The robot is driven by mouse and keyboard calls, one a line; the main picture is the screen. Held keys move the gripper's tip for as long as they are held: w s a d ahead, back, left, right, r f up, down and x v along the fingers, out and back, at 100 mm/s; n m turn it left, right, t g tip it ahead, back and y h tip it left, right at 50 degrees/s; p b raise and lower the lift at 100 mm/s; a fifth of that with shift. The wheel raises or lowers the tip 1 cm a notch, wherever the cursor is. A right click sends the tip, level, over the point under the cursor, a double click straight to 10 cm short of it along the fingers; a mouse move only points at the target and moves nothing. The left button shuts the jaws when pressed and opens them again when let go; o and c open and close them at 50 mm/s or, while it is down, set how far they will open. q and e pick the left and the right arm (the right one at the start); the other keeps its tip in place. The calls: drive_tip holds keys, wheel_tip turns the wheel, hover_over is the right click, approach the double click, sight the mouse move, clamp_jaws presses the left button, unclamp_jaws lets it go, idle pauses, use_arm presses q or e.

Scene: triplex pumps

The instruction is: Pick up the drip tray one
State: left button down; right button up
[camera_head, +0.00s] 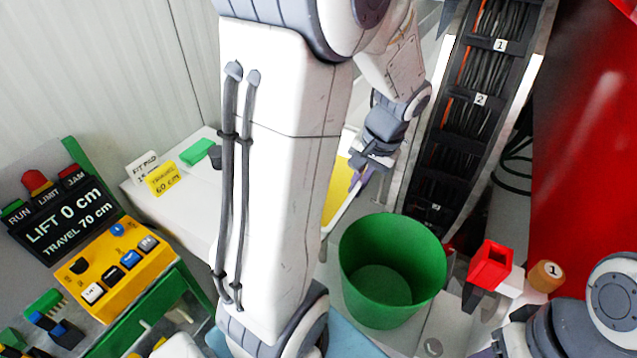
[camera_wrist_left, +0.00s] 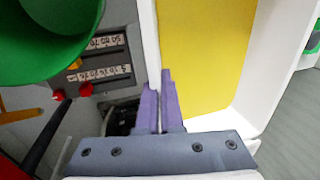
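The drip tray is a white-walled tray with a yellow floor. It shows large in the left wrist view (camera_wrist_left: 205,55), and in the head view its yellow floor (camera_head: 338,190) is mostly hidden behind my left arm. I see no number on it. My left gripper (camera_head: 359,178) is at the tray's near right wall. In the left wrist view its purple fingers (camera_wrist_left: 160,108) are close together, one on each side of the thin white wall, and look shut on it.
A red holder (camera_head: 489,266) and a knob marked 1 (camera_head: 545,276) are at the right. A yellow control panel (camera_head: 112,270) is at the left.

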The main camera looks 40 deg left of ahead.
use_arm(q)
drive_tip(key=shift+r, duration=0.2)
idle(0.5)
drive_tip(key=shift+a+b+v, duration=0.2)
drive_tip(key=shift+b+v, duration=0.05)
drive_tip(key=shift+v, duration=0.65)
drive_tip(key=shift+a+b+v, duration=0.2)
drive_tip(key=shift+b+v, duration=0.05)
drive_tip(key=shift+v, duration=0.7)
drive_tip(key=s+d+r+b, duration=0.1)
drive_tip(key=d+r+b, duration=0.1)
drive_tip(key=d+r, duration=0.5)
drive_tip(key=shift+d, duration=2.25)
drive_tip(key=shift+s, duration=0.15)
